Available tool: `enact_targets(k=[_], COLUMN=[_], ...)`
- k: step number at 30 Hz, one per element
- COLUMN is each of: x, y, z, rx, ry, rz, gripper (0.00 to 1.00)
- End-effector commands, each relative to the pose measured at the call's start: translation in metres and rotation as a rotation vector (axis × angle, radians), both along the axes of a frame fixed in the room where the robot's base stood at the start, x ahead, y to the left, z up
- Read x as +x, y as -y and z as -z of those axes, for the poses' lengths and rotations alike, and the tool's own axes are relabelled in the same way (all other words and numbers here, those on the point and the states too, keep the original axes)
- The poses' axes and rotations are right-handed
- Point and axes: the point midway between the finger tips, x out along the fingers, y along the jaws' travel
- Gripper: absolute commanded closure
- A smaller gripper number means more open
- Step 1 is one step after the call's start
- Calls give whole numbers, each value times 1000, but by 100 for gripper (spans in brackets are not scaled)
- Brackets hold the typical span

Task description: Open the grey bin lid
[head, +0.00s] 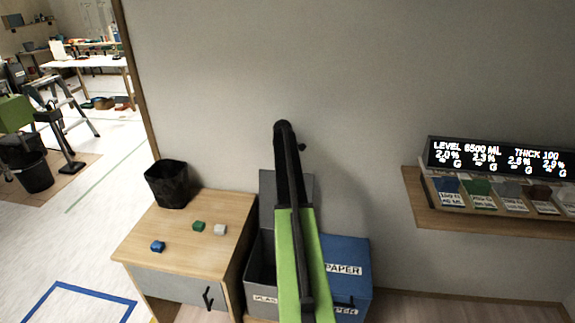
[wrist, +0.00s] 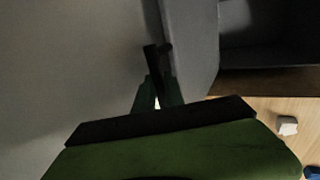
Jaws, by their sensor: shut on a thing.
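The grey bin (head: 262,262) stands on the floor beside the wooden cabinet, and its dark inside shows. Its grey lid (head: 268,192) stands raised, roughly upright near the wall, partly hidden behind my green and black arm. In the wrist view the lid (wrist: 190,45) is a grey panel with a dark handle (wrist: 153,52) at its edge. My gripper (wrist: 157,82) is shut on that handle. In the head view my arm hides the gripper's fingers and part of the bin.
A blue bin (head: 350,252) labelled PAPER stands right of the grey bin, its lid shut. The wooden cabinet (head: 185,255) at left holds a black basket (head: 168,185) and small green, white and blue blocks. A shelf with a display (head: 495,160) is on the wall at right.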

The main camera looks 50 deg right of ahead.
Motion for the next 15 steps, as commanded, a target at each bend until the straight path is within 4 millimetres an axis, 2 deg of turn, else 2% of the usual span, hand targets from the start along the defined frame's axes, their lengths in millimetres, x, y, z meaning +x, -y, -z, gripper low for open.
enact_targets(k=[1, 3, 4, 8, 15], x=[6, 6, 6, 4, 1], y=[-3, -2, -2, -1, 1], z=[-1, -1, -1, -1, -1], rx=[0, 0, 0, 0, 0], ry=[10, 10, 10, 8, 5], rz=[-5, -5, -5, -2, 0], gripper=[100, 100, 82, 65, 64])
